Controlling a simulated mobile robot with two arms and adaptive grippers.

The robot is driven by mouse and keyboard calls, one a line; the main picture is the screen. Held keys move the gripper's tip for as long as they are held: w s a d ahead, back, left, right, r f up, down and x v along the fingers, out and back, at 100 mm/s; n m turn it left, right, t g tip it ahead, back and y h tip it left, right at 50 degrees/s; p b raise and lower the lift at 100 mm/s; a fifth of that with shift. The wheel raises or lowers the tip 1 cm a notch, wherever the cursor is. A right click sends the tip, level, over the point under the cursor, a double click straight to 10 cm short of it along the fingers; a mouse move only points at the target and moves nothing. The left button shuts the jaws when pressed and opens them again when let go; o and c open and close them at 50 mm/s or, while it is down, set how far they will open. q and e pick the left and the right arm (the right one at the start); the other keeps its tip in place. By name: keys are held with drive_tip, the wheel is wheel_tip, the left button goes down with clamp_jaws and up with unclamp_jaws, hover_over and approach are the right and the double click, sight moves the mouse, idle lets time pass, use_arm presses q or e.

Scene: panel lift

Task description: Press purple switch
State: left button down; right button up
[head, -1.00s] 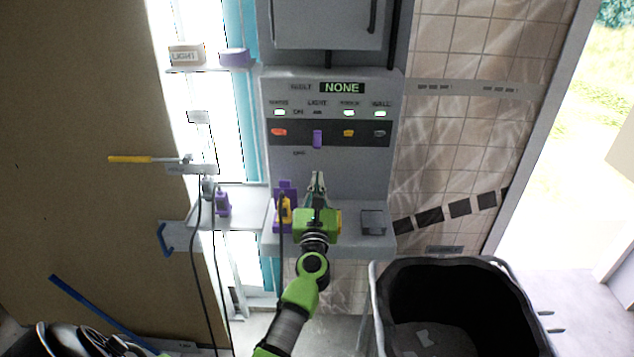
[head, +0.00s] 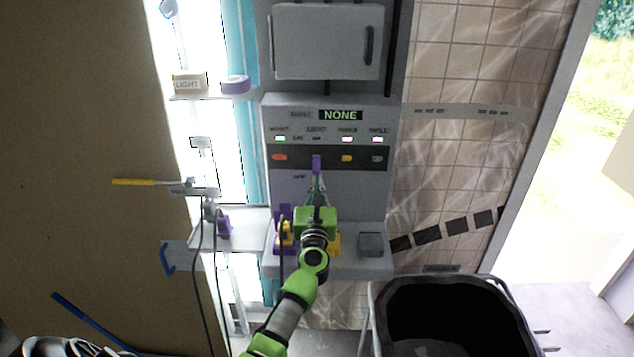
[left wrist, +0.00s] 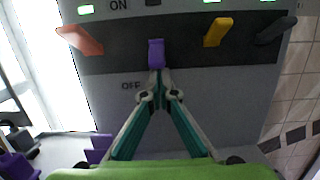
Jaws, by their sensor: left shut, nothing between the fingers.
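The purple switch (head: 316,163) is a small upright lever on the dark strip of the grey wall panel (head: 345,195), under the LIGHT label. It also shows in the left wrist view (left wrist: 156,53), between the ON and OFF marks. My left gripper (head: 317,177) is shut and empty, with its fingertips right at the lower end of the purple switch. In the left wrist view the fingertips (left wrist: 158,80) come together just below the lever; I cannot tell whether they touch it. My right gripper is not in view.
An orange switch (head: 279,157) is left of the purple one; a yellow switch (head: 347,158) and a grey switch (head: 377,159) are to its right. A grey shelf (head: 345,262) holds purple and yellow items below. A black bin (head: 450,290) stands at lower right.

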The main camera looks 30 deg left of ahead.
sight(317, 163)
use_arm(q)
drive_tip(key=shift+s+d+r, duration=0.1)
drive_tip(key=shift+s+r, duration=0.05)
drive_tip(key=shift+r, duration=0.15)
idle(0.4)
drive_tip(key=r, duration=0.1)
drive_tip(key=p, duration=0.1)
drive_tip(key=s+r+p, duration=0.1)
drive_tip(key=shift+d+r, duration=0.35)
drive_tip(key=shift+s, duration=0.1)
drive_tip(key=shift+s+d+f, duration=0.1)
drive_tip(key=shift+s+f, duration=0.05)
drive_tip(key=v, duration=1.1)
drive_tip(key=shift+s+d, duration=0.25)
